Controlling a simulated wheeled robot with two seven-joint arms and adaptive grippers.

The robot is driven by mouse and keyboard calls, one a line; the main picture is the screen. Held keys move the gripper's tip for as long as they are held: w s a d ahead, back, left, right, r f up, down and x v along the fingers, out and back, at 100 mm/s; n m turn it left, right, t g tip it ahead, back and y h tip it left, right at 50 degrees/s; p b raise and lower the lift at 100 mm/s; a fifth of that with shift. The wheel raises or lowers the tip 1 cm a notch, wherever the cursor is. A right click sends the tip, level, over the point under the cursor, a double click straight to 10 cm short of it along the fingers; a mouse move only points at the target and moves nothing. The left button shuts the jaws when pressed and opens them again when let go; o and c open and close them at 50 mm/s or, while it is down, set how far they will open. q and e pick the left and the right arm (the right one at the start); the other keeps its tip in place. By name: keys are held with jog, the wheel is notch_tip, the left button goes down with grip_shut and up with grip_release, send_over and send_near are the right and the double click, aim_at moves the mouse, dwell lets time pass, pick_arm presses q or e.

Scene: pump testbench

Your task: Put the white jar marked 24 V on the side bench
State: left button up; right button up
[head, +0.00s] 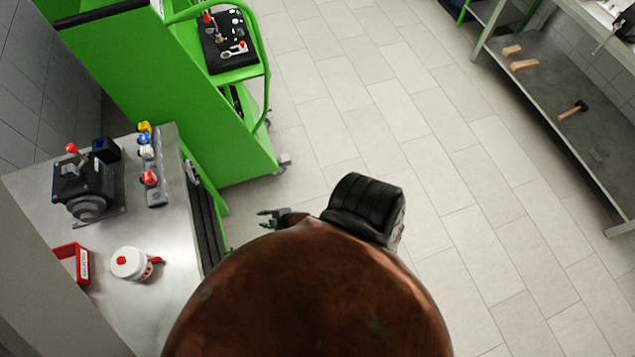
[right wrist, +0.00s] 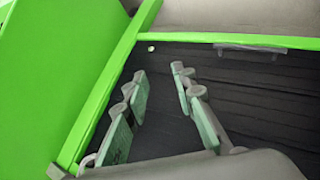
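A white jar (head: 128,263) with a red spot on its lid and a red part at its right side stands upright on the grey metal bench (head: 165,297) at the left of the head view. No 24 V marking is readable on it. My right gripper (head: 272,217) is off the bench's right side, apart from the jar. In the right wrist view, my right gripper (right wrist: 158,72) is open, with nothing between its green-padded fingers. It faces a dark ribbed panel (right wrist: 240,90) edged in green. My left gripper is not in view. Which surface is the side bench cannot be told.
A red bin (head: 76,262) is left of the jar. A dark pump (head: 85,187) and a strip of coloured valves (head: 153,180) stand behind. A green cart (head: 175,95) is beyond the bench. A metal shelf unit (head: 590,140) stands at right; tiled floor between is clear.

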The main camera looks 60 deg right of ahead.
jog(key=s+f+m+g, duration=0.2)
jog(key=s+f, duration=0.4)
jog(key=s, duration=0.6)
jog(key=s+f+m+g, duration=0.3)
jog(key=s+f, duration=0.4)
jog(key=s, duration=0.5)
jog(key=s+f+m+g, duration=0.2)
jog(key=s+f, duration=0.4)
jog(key=s, duration=0.6)
jog(key=shift+a+f+m+g+h, duration=0.2)
jog(key=shift+a+m+g+h, duration=0.1)
jog(key=shift+m+g, duration=0.15)
